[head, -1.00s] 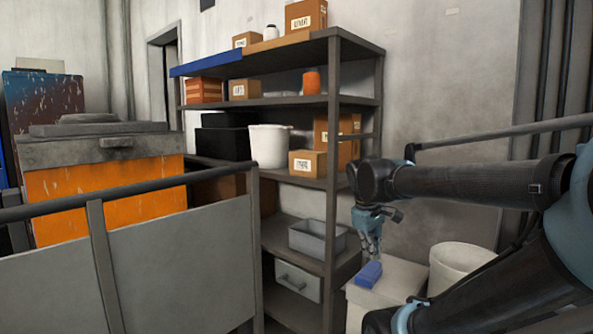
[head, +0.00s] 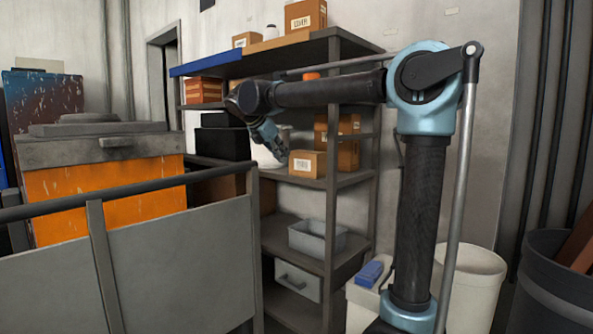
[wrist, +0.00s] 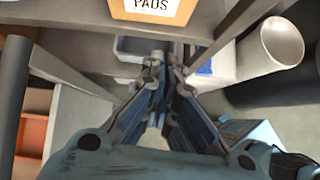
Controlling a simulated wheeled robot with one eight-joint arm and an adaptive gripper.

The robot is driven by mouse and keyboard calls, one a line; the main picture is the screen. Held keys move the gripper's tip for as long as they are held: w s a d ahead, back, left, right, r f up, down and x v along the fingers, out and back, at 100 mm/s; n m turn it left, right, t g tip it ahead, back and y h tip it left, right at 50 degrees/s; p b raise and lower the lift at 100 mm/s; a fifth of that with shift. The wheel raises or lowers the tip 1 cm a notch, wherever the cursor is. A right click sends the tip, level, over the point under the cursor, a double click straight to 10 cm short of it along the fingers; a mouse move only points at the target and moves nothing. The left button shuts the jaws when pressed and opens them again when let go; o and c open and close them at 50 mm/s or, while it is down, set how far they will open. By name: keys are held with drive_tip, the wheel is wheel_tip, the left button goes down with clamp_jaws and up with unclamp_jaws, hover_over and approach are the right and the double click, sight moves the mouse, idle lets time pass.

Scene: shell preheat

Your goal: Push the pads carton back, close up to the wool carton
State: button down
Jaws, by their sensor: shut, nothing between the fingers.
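The pads carton (head: 303,165) is a small brown box with a white label, on the middle shelf near its front edge. Its labelled front also shows at the top of the wrist view (wrist: 155,10), where the label reads PADS. Taller brown cartons (head: 348,152) stand behind it and to its right; I cannot read a wool label on them. My gripper (head: 281,158) is shut and empty, pointing down just left of the pads carton in the head view. In the wrist view its closed fingertips (wrist: 158,58) lie in front of the shelf edge, apart from the carton.
A white bucket (head: 263,155), partly hidden by my gripper, stands left of the carton. Shelf posts (head: 331,220) rise at the front. Below are a grey bin (head: 317,238) and a blue item (head: 369,273) on a white box. A railed panel (head: 180,252) stands at front left.

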drive_tip(key=a, duration=0.2)
approach(302, 175)
wheel_tip(302, 175, down, 3)
drive_tip(key=d, duration=0.1)
drive_tip(key=shift+w+d+n, duration=0.2)
drive_tip(key=shift+w+d, duration=0.1)
drive_tip(key=shift+w, duration=0.2)
drive_tip(key=shift+w+d+n, duration=0.2)
drive_tip(key=shift+w+d, duration=0.05)
drive_tip(key=shift+w, duration=0.25)
